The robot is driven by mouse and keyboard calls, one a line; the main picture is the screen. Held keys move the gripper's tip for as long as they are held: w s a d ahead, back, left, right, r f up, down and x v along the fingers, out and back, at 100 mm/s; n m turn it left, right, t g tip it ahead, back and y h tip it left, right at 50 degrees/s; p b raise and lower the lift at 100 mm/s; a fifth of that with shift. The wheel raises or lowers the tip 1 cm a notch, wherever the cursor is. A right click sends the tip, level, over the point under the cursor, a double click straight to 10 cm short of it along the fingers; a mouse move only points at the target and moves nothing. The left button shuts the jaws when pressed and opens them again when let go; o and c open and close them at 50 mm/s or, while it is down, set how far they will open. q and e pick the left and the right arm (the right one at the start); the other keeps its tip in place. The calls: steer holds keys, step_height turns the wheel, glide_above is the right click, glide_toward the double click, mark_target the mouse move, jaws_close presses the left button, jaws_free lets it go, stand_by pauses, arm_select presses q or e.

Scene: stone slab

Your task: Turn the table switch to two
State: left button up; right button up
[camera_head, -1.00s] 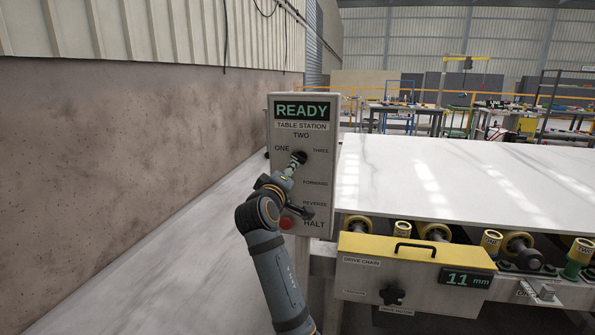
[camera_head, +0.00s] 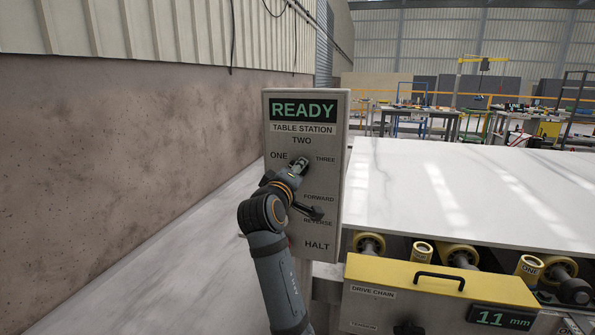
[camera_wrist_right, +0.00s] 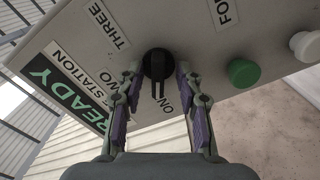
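The table station panel (camera_head: 335,140) is a grey box with a green READY display (camera_head: 303,109) and the labels ONE, TWO and THREE around a black rotary switch (camera_wrist_right: 157,62). In the right wrist view the switch's pointer handle points toward the ONE label (camera_wrist_right: 167,104); the TWO label (camera_wrist_right: 105,78) lies to the left. My right gripper (camera_head: 299,168) is at the switch. In the wrist view its fingers (camera_wrist_right: 158,78) stand open on either side of the switch, with a visible gap to the handle. The gripper partly hides the switch in the head view. My left gripper is not in view.
A green button (camera_wrist_right: 243,73) and a white button (camera_wrist_right: 305,46) sit beside the switch in the wrist view. A white slab (camera_head: 450,190) lies on rollers right of the panel, above a yellow-topped drive chain box (camera_head: 440,279). A brown wall (camera_head: 120,180) runs along the left.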

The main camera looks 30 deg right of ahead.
steer(key=shift+s+a+r, duration=0.1)
steer(key=shift+a+r, duration=0.05)
steer(key=shift+c, duration=0.2)
jaws_close()
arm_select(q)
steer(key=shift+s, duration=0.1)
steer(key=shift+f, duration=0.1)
arm_select(e)
steer(key=shift+m, duration=0.4)
arm_select(q)
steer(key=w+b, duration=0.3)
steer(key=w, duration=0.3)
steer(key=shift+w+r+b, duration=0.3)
steer(key=shift+b, duration=0.05)
arm_select(e)
steer(key=shift+m, duration=5.6)
